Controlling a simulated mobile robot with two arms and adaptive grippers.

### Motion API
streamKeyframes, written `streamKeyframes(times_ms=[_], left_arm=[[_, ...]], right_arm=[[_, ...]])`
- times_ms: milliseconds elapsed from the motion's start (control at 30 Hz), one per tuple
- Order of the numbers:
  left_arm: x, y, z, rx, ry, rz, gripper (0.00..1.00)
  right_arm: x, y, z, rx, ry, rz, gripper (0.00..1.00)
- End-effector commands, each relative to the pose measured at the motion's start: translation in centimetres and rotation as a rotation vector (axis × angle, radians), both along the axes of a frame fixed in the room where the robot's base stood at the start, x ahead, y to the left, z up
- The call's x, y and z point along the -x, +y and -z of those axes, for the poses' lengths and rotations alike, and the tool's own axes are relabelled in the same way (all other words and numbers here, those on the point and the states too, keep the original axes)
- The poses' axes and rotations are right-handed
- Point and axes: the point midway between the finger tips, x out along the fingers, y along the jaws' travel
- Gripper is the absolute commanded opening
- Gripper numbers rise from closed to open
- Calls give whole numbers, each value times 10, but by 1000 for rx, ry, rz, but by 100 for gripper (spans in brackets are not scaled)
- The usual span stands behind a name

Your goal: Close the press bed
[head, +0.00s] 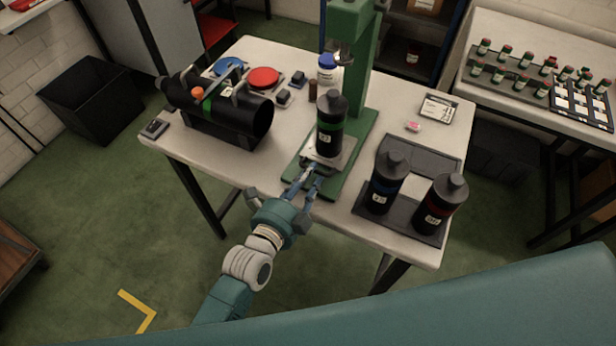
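The green press (357,75) stands on the white table. Its pale bed plate (344,158) sits low at the front of the green base, with a dark handle at its near edge. A black bottle with a green band (330,130) stands upright on the bed, in front of the column. My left gripper (312,174) is at the near edge of the bed, by the handle. Its two blue fingers are apart with a gap between them; whether they touch the handle is unclear. My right gripper is not in view.
Two dark bottles, one blue-banded (384,185) and one red-banded (438,208), stand on a dark tray (418,158) to the right. A black cylindrical device (225,110) lies left of the press. Red and blue discs, a white blue-capped bottle and small blocks lie behind.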

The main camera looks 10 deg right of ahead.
Motion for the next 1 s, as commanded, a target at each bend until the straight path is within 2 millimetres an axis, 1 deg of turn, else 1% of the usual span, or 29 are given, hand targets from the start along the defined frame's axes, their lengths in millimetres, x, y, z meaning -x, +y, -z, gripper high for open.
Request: streamKeyframes(times_ms=[67, 167, 267, 367, 600, 700, 833, 1000], left_arm=[[0, 0, 0, 0, 0, 1, 24], [1, 0, 0, 0, 0, 1, 24], [7, 5, 0, -1, 0, 1, 24], [20, 14, -3, -2, 1, 1, 24], [61, 44, -13, -3, 2, 0, 24], [75, 54, -17, -3, 1, 1, 24], [89, 64, -21, -1, 2, 0, 24], [95, 69, -23, 0, 0, 0, 24]], right_arm=[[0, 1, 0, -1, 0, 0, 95], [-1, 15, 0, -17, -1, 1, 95], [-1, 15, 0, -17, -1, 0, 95], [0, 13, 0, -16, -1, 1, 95], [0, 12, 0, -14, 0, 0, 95], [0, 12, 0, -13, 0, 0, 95], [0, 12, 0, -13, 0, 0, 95], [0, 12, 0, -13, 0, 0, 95]])
